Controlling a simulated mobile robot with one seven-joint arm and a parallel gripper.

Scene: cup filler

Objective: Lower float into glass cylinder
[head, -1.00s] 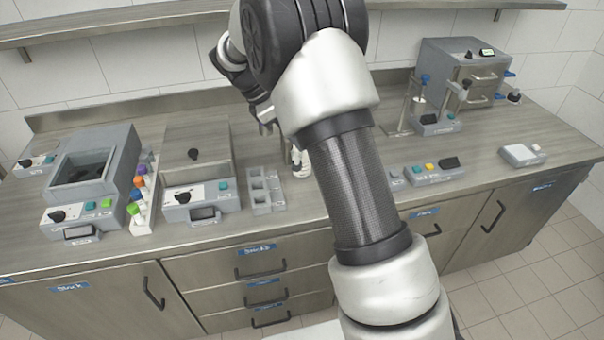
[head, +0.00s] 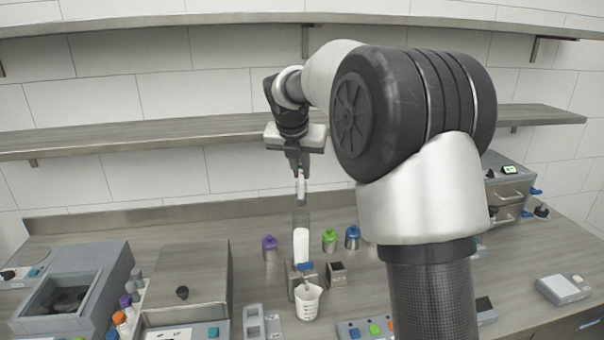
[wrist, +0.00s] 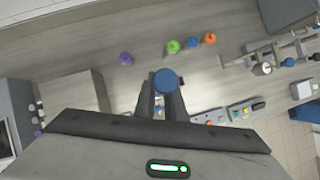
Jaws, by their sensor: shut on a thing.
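My gripper (head: 299,160) is shut on the float (head: 301,184), a small pale slim piece hanging below the fingers in the head view. In the wrist view, a round blue top (wrist: 166,80) shows between the fingertips of my gripper (wrist: 163,100). The glass cylinder (head: 301,217) stands upright on the worktop, clear at the top with a white filling lower down. The float hangs roughly over its mouth, with its lower end close to the rim; I cannot tell whether it is inside. In the wrist view the cylinder is hidden.
A white beaker (head: 308,302) stands in front of the cylinder, below a blue tap (head: 305,267). Bottles with purple (head: 270,242), green (head: 329,235) and blue (head: 352,231) caps stand close by. A shelf (head: 150,135) runs along the wall behind my gripper.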

